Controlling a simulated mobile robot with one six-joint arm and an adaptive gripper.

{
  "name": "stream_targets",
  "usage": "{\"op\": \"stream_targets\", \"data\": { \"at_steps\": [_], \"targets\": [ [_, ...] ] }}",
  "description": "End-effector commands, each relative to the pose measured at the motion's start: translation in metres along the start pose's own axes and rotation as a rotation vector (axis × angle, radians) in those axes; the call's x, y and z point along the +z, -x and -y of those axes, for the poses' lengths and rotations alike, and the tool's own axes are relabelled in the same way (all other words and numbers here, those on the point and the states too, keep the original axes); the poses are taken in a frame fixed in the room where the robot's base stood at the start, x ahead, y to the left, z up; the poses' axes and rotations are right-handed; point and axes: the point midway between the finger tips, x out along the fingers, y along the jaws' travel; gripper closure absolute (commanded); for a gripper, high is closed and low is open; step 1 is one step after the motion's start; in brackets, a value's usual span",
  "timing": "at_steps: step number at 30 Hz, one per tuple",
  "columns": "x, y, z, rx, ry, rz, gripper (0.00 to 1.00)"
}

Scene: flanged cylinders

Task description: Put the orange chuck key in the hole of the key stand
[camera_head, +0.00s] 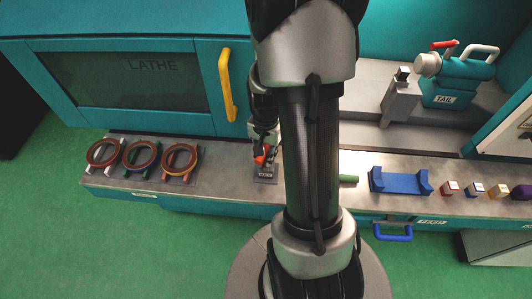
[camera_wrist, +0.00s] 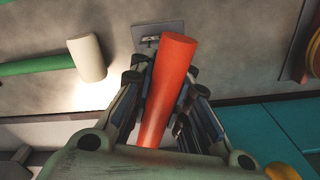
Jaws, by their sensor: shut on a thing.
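The orange chuck key (camera_wrist: 172,80) is between the two fingers of my gripper (camera_wrist: 165,88), which is shut on it. In the wrist view its thick round end points up the picture. In the head view the orange key (camera_head: 262,155) shows as a small patch below my gripper (camera_head: 264,146). The key stand (camera_head: 265,174), a small grey plate with a label, is just below the key there. In the wrist view the stand (camera_wrist: 141,31) is partly behind the key's end. The hole and the key's lower part cannot be made out clearly.
A green-handled tool with a pale head (camera_wrist: 88,57) lies beside the stand. Several brown rings (camera_head: 180,158) rest on supports at the left. A blue cradle (camera_head: 400,181) and several small blocks are at the right. The yellow lathe door handle (camera_head: 227,85) is behind.

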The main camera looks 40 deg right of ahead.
Motion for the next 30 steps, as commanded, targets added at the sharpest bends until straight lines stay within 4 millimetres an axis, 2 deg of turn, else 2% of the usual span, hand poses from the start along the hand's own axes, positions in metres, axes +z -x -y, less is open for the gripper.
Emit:
{"op": "stream_targets", "data": {
  "at_steps": [23, 24, 30],
  "targets": [
    [0.0, -0.012, 0.0, 0.0, 0.0, 0.0, 1.0],
    [0.0, -0.012, 0.0, 0.0, 0.0, 0.0, 0.83],
    [0.0, -0.012, 0.0, 0.0, 0.0, 0.0, 0.7]
  ]
}}
